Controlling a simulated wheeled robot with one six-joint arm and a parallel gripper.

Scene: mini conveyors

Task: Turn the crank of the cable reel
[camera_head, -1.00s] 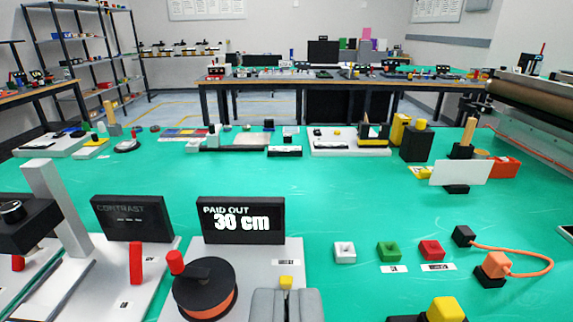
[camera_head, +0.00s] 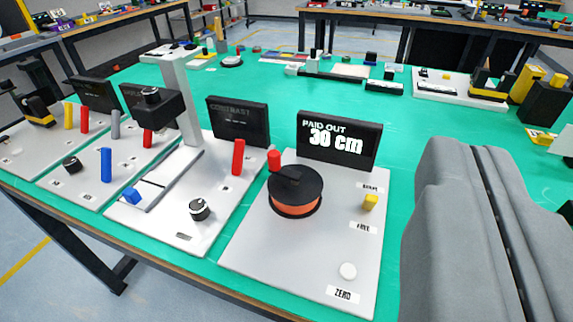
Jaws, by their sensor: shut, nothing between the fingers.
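The cable reel (camera_head: 296,204) is a black-topped drum with orange cable around it, on a light grey base plate (camera_head: 255,250). Its red upright crank knob (camera_head: 274,160) stands at the drum's far left edge. A black display (camera_head: 339,140) behind it reads "PAID OUT 30 cm". On the plate's right side are a yellow lever (camera_head: 370,202) with partly legible labels and a white button (camera_head: 348,271) marked "ZERO". My grey gripper (camera_head: 465,150) is large at the right, to the right of the reel and apart from it. Its two fingers are together and hold nothing.
A board with a "CONTRAST" display (camera_head: 239,121), a red lever (camera_head: 238,157), a black knob (camera_head: 200,209) and a tall grey post (camera_head: 178,95) stands left of the reel. More boards are farther left.

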